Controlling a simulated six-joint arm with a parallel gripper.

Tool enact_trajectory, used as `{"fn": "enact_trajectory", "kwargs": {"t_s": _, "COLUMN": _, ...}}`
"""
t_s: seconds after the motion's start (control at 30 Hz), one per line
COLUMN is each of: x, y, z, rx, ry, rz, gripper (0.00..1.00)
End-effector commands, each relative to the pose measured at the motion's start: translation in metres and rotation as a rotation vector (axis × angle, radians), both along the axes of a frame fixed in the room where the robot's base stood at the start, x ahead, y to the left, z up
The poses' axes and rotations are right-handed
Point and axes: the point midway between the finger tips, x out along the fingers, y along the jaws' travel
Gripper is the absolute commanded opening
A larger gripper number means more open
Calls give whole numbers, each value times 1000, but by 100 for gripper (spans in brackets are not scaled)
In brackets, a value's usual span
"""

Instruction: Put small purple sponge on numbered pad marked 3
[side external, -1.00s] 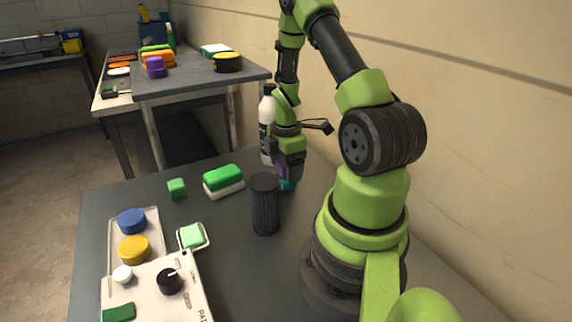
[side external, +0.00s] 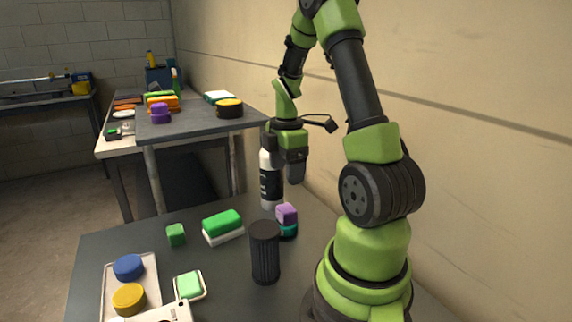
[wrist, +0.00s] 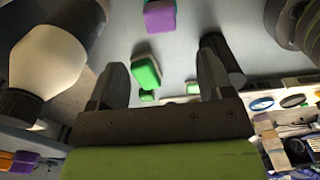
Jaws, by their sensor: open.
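The small purple sponge (side external: 286,213) rests on top of a teal-green round thing (side external: 288,231), behind the black ribbed cylinder. The purple sponge also shows at the top edge of the wrist view (wrist: 160,16). My gripper (side external: 296,180) hangs above the sponge, apart from it. In the wrist view my gripper (wrist: 161,80) has its two dark fingers wide apart with nothing held between them. No number 3 is readable, so I cannot tell which thing is the pad marked 3.
A white-and-black bottle (side external: 270,178) stands close beside my gripper. The black ribbed cylinder (side external: 265,252) stands in front. A green-and-white sponge (side external: 222,226), a green cube (side external: 176,235) and a tray (side external: 147,278) with blue and yellow discs lie left. Another table (side external: 195,130) holds several items.

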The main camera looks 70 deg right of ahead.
Motion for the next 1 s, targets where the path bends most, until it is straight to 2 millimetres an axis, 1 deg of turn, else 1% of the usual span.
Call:
{"fn": "enact_trajectory", "kwargs": {"t_s": 0.07, "x": 2, "y": 2, "z": 8, "rx": -6, "ry": -7, "rz": -9, "gripper": 73}}
{"fn": "enact_trajectory", "kwargs": {"t_s": 0.13, "x": 7, "y": 10, "z": 19, "rx": -18, "ry": -25, "rz": -42, "gripper": 73}}
{"fn": "enact_trajectory", "kwargs": {"t_s": 0.17, "x": 11, "y": 16, "z": 25, "rx": -25, "ry": -40, "rz": -66, "gripper": 73}}
{"fn": "enact_trajectory", "kwargs": {"t_s": 0.23, "x": 21, "y": 36, "z": 45, "rx": -42, "ry": -88, "rz": -149, "gripper": 73}}
{"fn": "enact_trajectory", "kwargs": {"t_s": 0.27, "x": 25, "y": 47, "z": 55, "rx": -47, "ry": -115, "rz": -194, "gripper": 73}}
{"fn": "enact_trajectory", "kwargs": {"t_s": 0.33, "x": 31, "y": 77, "z": 79, "rx": -44, "ry": -192, "rz": -313, "gripper": 73}}
{"fn": "enact_trajectory", "kwargs": {"t_s": 0.37, "x": 32, "y": 91, "z": 89, "rx": -34, "ry": -226, "rz": -369, "gripper": 73}}
{"fn": "enact_trajectory", "kwargs": {"t_s": 0.4, "x": 32, "y": 110, "z": 101, "rx": -13, "ry": -272, "rz": -443, "gripper": 73}}
{"fn": "enact_trajectory", "kwargs": {"t_s": 0.47, "x": 28, "y": 137, "z": 117, "rx": 34, "ry": -336, "rz": -554, "gripper": 73}}
{"fn": "enact_trajectory", "kwargs": {"t_s": 0.5, "x": 23, "y": 154, "z": 126, "rx": 75, "ry": -375, "rz": -626, "gripper": 73}}
{"fn": "enact_trajectory", "kwargs": {"t_s": 0.6, "x": 6, "y": 192, "z": 142, "rx": 202, "ry": -443, "rz": -790, "gripper": 73}}
{"fn": "enact_trajectory", "kwargs": {"t_s": 0.7, "x": -12, "y": 218, "z": 152, "rx": 332, "ry": -471, "rz": -924, "gripper": 73}}
{"fn": "enact_trajectory", "kwargs": {"t_s": 0.8, "x": -27, "y": 234, "z": 156, "rx": 434, "ry": -470, "rz": -1018, "gripper": 73}}
{"fn": "enact_trajectory", "kwargs": {"t_s": 0.9, "x": -35, "y": 241, "z": 157, "rx": 493, "ry": -461, "rz": -1071, "gripper": 73}}
{"fn": "enact_trajectory", "kwargs": {"t_s": 1.0, "x": -38, "y": 244, "z": 157, "rx": 514, "ry": -455, "rz": -1095, "gripper": 73}}
